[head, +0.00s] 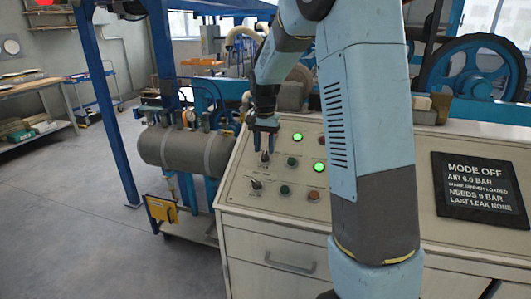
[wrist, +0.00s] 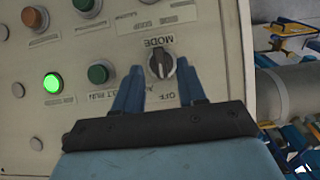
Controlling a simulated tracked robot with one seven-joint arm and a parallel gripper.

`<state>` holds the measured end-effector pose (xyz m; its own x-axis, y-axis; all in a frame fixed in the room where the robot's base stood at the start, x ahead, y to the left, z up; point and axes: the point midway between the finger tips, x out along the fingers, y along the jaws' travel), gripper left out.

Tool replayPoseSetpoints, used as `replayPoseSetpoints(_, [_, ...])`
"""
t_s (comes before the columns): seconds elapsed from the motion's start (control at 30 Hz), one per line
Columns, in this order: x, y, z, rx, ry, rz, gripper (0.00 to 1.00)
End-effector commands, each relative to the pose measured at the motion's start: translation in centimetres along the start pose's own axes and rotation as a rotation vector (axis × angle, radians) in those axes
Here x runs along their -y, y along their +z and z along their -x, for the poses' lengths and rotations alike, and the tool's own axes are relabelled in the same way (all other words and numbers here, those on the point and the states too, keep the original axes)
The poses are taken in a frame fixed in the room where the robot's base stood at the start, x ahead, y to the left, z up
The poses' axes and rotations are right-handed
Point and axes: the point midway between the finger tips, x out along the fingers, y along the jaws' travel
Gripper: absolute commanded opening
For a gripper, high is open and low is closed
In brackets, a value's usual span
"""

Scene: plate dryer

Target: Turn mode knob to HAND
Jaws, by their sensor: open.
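The mode knob (wrist: 160,63), dark with a light grey pointer, sits on the cream panel under an upside-down MODE label in the wrist view. OFF lettering shows between my fingers; the HAND label is not readable. The display sign (head: 477,187) reads MODE OFF. My gripper (wrist: 160,78) is open, one finger on each side of the knob's near part. Contact with the knob cannot be told. In the head view my gripper (head: 264,146) points down at the panel's upper left, just above the knob (head: 265,157).
The sloped panel (head: 235,192) also carries a second knob (head: 256,183), a lit green lamp (head: 298,137), another lit green lamp (head: 318,167) and dark green and brown buttons close by. A grey tank (head: 185,148) stands left of the cabinet. My arm hides the panel's middle.

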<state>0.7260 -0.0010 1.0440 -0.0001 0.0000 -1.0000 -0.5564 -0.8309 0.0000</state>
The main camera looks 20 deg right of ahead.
Motion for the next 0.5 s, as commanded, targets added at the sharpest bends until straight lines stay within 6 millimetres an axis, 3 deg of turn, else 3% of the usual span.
replayPoseSetpoints(0.2, [0.0,0.0,-2.2,0.001,0.001,0.000,0.40])
replayPoseSetpoints(0.5, [0.0,0.0,-2.7,0.000,0.000,0.001,0.40])
